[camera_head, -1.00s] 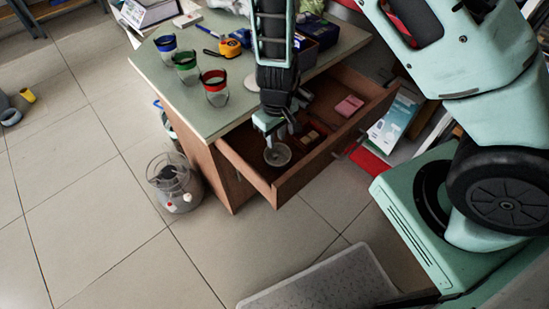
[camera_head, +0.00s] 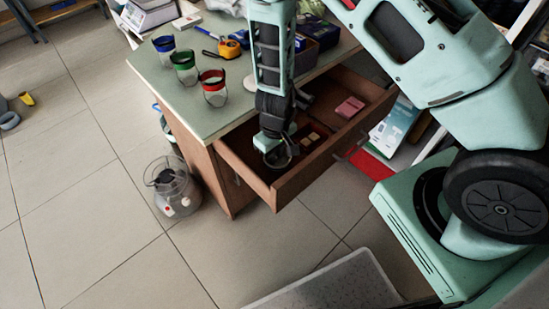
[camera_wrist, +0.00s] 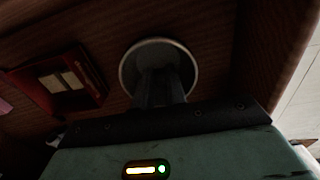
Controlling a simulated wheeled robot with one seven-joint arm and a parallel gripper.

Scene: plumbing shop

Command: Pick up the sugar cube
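My gripper (camera_head: 276,152) reaches down into the open wooden drawer (camera_head: 283,191), at a round glass dish (camera_head: 281,161). In the wrist view my gripper's dark fingers (camera_wrist: 160,88) overlap the round dish (camera_wrist: 128,66), with the tips at or inside its rim. It is too dark to tell how far apart the fingers are. I cannot make out a sugar cube in the dish; the fingers and shadow hide part of its inside. A red open box (camera_wrist: 88,72) beside the dish holds small pale blocks (camera_wrist: 62,80), which I cannot identify surely.
The drawer walls stand close around my gripper. A pink block (camera_head: 350,107) lies farther back in the drawer. The desk top (camera_head: 205,112) holds several clear cups with coloured rims. A clear bin (camera_head: 172,187) stands on the floor left of the desk.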

